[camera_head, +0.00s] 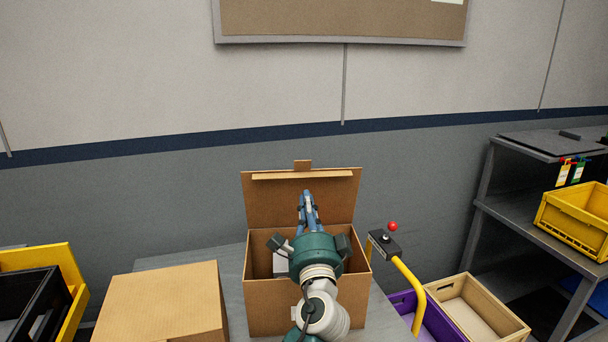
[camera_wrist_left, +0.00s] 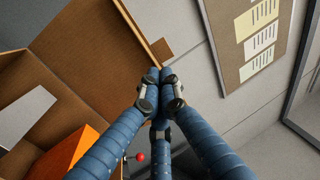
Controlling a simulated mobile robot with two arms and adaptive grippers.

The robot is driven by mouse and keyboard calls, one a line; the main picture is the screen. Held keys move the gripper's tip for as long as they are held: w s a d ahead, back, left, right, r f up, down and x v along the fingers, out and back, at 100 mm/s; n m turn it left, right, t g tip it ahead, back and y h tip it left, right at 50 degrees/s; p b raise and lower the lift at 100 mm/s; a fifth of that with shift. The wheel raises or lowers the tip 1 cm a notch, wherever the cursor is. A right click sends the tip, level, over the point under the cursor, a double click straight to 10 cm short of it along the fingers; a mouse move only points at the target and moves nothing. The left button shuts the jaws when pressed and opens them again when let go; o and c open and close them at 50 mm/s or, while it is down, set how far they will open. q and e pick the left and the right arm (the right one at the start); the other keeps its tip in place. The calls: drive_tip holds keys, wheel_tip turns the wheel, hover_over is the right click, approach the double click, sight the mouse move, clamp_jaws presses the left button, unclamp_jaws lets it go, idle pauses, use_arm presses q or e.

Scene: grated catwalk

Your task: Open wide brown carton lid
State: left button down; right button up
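The wide brown carton (camera_head: 258,305) stands on a grey table in the head view. Its lid (camera_head: 265,200) is up, roughly vertical at the back, with a small tab on its top edge. The lid also shows in the left wrist view (camera_wrist_left: 95,45). My left gripper (camera_head: 307,196) reaches over the carton with its blue fingers in front of the lid. In the left wrist view its fingertips (camera_wrist_left: 160,75) are together beside the lid's edge, with nothing visible between them. I cannot tell whether they touch the lid. My right gripper is not in view.
A second, closed brown box (camera_head: 165,300) stands left of the carton. A white item (camera_wrist_left: 25,115) and an orange item (camera_wrist_left: 75,153) are in the carton. A yellow bar with a black control box (camera_head: 385,243) rises at the right. Shelves (camera_head: 540,225) stand farther right.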

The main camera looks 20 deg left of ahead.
sight(302, 168)
use_arm(q)
drive_tip(key=x, duration=0.9)
drive_tip(key=shift+w+a, duration=0.1)
drive_tip(key=shift+w, duration=0.05)
drive_tip(key=shift+w+a, duration=0.15)
drive_tip(key=shift+w, duration=0.1)
drive_tip(key=shift+r, duration=0.1)
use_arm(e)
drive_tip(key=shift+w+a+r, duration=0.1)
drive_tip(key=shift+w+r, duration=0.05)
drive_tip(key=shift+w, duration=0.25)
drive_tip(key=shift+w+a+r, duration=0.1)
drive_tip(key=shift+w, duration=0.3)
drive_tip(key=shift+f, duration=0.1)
